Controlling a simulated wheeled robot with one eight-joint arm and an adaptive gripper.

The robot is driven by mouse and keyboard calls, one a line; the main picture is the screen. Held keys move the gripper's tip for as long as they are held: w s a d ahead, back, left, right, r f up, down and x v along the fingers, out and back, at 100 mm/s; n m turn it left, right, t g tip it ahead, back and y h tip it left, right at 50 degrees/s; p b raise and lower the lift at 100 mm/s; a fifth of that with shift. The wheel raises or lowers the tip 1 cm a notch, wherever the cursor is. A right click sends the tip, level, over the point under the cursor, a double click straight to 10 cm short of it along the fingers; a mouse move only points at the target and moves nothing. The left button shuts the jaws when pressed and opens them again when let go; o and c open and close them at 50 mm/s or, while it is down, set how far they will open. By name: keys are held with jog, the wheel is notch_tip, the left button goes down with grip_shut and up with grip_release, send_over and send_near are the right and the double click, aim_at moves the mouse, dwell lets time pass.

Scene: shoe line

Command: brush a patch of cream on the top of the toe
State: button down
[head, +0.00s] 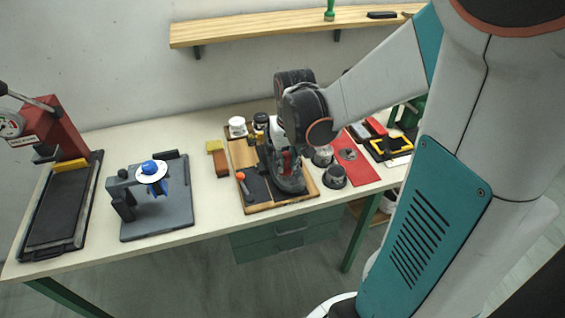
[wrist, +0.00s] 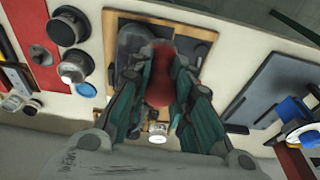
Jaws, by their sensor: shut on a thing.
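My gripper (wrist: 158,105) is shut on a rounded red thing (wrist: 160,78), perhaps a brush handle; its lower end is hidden. In the head view my gripper (head: 287,160) is low over the wood-rimmed tray (head: 247,209). A dark shape, perhaps a shoe (wrist: 134,40), lies in the tray just beyond the fingers. I cannot tell its toe or whether the held thing touches it. A blue piece with a white disc (head: 152,172) is on the dark stand at left; it also shows at the right of the wrist view (wrist: 288,108). No cream patch can be made out.
Dark round pots (head: 334,176) stand right of the tray by a red mat (head: 357,170). A white jar (head: 237,127) is at the tray's back. A brown block (head: 221,163) is left of it. A red press (head: 66,135) stands far left. A shelf (head: 250,30) hangs above.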

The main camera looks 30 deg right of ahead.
jog(key=shift+f, duration=0.15)
jog(key=w+f+b, duration=0.3)
jog(key=f+b, duration=0.3)
jog(key=f, duration=0.1)
jog(key=shift+d, duration=0.45)
jog(key=shift+w+f+b, duration=0.3)
jog(key=shift+f+b, duration=0.4)
jog(key=shift+b, duration=0.15)
dwell(0.6)
jog(key=shift+d, duration=0.15)
jog(key=shift+s+d+r, duration=0.1)
jog(key=shift+s+d, duration=0.2)
jog(key=shift+d, duration=0.65)
jog(key=shift+s+d+r, duration=0.1)
jog(key=shift+s+d, duration=0.2)
jog(key=shift+d, duration=0.65)
jog(key=shift+s+d, duration=0.3)
jog(key=shift+d, duration=0.65)
jog(key=d, duration=0.2)
jog(key=shift+s+d+f, duration=0.1)
jog(key=shift+s+d, duration=0.2)
jog(key=shift+d, duration=0.05)
jog(key=shift+a, duration=0.1)
